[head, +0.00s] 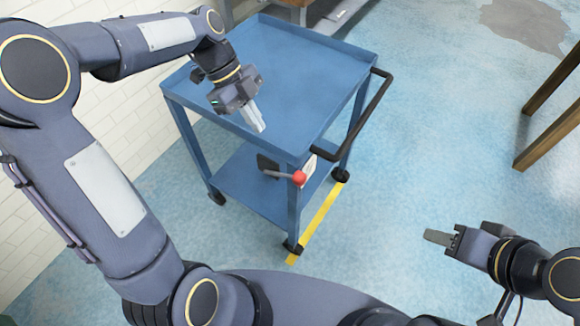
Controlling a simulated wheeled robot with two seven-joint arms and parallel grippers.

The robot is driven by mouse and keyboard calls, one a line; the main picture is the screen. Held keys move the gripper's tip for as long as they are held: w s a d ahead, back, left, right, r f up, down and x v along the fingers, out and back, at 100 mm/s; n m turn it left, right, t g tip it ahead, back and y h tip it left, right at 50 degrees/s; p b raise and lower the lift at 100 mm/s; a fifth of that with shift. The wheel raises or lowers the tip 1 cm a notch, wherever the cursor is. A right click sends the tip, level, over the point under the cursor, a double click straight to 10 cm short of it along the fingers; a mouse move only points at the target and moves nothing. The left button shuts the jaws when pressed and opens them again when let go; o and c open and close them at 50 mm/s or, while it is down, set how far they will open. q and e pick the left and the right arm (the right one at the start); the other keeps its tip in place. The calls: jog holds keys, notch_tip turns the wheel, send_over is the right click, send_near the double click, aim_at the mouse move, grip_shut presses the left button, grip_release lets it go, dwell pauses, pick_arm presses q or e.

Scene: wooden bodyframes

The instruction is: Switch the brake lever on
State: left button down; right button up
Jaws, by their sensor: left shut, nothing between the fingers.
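The brake lever (279,174) is a thin grey rod with a red ball knob (300,178) at its right end. It sits by the front corner leg of the blue cart (290,70), below the top tray, and lies nearly level in the picture. A dark plate (267,164) shows at its left end. My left gripper (259,125) is shut and empty. In the picture it is over the cart's top tray near the front rim, above and left of the knob. My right gripper (430,236) is over the floor at right, away from the cart; its finger gap is not clear.
A black push handle (368,115) sticks out from the cart's right side, close to the lever. A yellow floor line (320,218) runs beside the cart wheels. A white brick wall (125,125) is at left, wooden legs (552,135) at right. Floor between is clear.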

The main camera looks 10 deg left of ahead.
aim_at(283, 175)
pick_arm(q)
jog(key=shift+w+d+f, duration=0.1)
jog(key=shift+w+f, duration=0.05)
jog(key=x, duration=1.4)
jog(key=shift+b, duration=0.35)
